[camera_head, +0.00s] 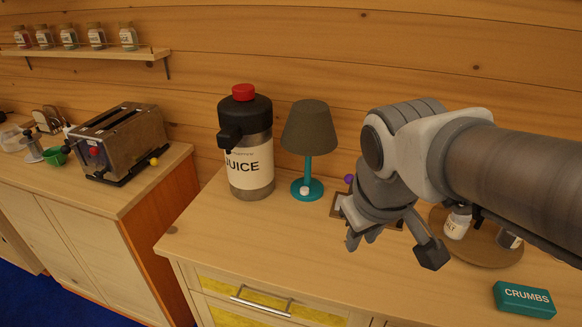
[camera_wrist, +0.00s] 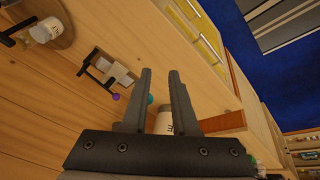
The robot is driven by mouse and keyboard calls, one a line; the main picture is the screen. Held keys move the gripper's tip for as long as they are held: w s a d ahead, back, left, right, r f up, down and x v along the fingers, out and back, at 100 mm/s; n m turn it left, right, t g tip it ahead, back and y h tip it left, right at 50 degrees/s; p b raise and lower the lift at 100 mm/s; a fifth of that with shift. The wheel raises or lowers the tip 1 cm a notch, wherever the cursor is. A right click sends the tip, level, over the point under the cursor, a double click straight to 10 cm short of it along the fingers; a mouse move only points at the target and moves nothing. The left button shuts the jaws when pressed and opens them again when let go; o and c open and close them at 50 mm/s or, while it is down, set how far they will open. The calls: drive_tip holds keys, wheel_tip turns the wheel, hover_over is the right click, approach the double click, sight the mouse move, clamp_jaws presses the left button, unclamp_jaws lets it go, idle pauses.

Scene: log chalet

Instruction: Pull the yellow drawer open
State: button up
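The yellow drawer front (camera_head: 225,286) is at the bottom of the head view, in the pale wood cabinet below the counter. A silver bar handle (camera_head: 260,301) runs across it. The front looks flush with the cabinet; its lower part is cut off by the picture edge. Yellow fronts with bar handles also show at the top of the wrist view (camera_wrist: 208,30). My gripper (camera_head: 363,240) hangs above the counter, behind and to the right of the handle, and apart from it. In the wrist view its two fingers (camera_wrist: 160,72) stand apart with nothing held between them.
On the counter (camera_head: 235,235) stand a juice dispenser (camera_head: 250,165), a teal lamp (camera_head: 309,140), a round tray (camera_head: 480,252) with jars and a teal CRUMBS box (camera_head: 524,299). A toaster (camera_head: 120,140) is on the left counter. The front-left countertop is clear.

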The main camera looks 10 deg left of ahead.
drive_tip(key=w+a+f+n+g+b, duration=0.1)
drive_tip(key=w+a+f+n+b, duration=0.2)
drive_tip(key=a+f+n, duration=0.35)
drive_tip(key=n+g+b, duration=0.1)
drive_tip(key=n+b, duration=0.2)
drive_tip(key=n, duration=0.1)
approach(259, 305)
drive_tip(key=f+b, duration=0.1)
drive_tip(key=f, duration=0.1)
drive_tip(key=w+f+b, duration=0.1)
drive_tip(key=f, duration=0.2)
drive_tip(key=f+b, duration=0.2)
drive_tip(key=shift+w+a+f, duration=0.1)
drive_tip(key=shift+w+f, duration=0.05)
drive_tip(key=shift+f, duration=0.15)
drive_tip(key=shift+c, duration=0.3)
clamp_jaws()
